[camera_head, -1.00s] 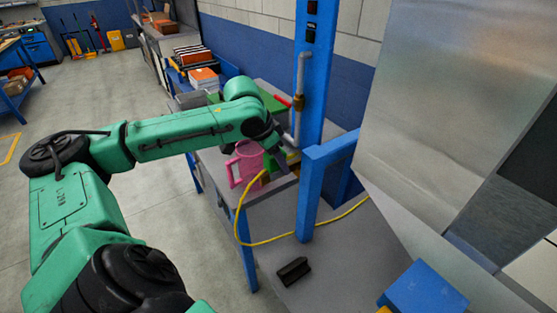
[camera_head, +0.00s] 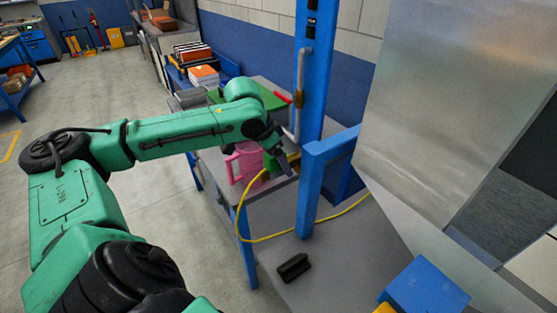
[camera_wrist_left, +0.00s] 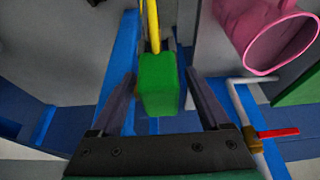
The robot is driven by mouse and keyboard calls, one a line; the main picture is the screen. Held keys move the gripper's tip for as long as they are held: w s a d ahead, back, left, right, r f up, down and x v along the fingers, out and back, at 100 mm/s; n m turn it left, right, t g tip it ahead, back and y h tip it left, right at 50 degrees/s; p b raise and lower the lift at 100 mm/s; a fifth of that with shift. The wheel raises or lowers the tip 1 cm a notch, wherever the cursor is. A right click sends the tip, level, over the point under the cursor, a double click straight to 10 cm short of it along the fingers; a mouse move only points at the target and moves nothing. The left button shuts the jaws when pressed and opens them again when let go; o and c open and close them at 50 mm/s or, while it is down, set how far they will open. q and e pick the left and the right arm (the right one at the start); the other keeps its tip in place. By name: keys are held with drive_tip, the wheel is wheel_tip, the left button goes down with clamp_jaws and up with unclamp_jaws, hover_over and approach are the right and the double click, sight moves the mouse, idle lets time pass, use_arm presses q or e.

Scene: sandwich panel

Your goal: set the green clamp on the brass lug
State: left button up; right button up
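The green clamp (camera_wrist_left: 160,85) is a green block with a yellow cable running from it. In the left wrist view it sits between the two dark fingers of my left gripper (camera_wrist_left: 161,76), with a narrow gap on each side. In the head view the clamp (camera_head: 269,163) is partly hidden by my left gripper (camera_head: 284,163), low over the grey bench by the blue post. The left gripper is open around the clamp; no contact shows. I cannot clearly make out the brass lug. My right gripper is not in view.
A pink mug (camera_head: 244,164) stands left of the clamp. A pipe with a brass valve (camera_head: 298,98) and red lever runs up the blue post (camera_head: 312,205). The yellow cable (camera_head: 262,241) hangs in a loop. A black block (camera_head: 293,267) lies in front. A large metal panel (camera_head: 440,110) fills the right.

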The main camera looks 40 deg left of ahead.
use_arm(q)
drive_tip(key=shift+r, duration=0.1)
drive_tip(key=v, duration=1.4)
drive_tip(key=shift+s+a+r, duration=0.1)
drive_tip(key=shift+r, duration=0.05)
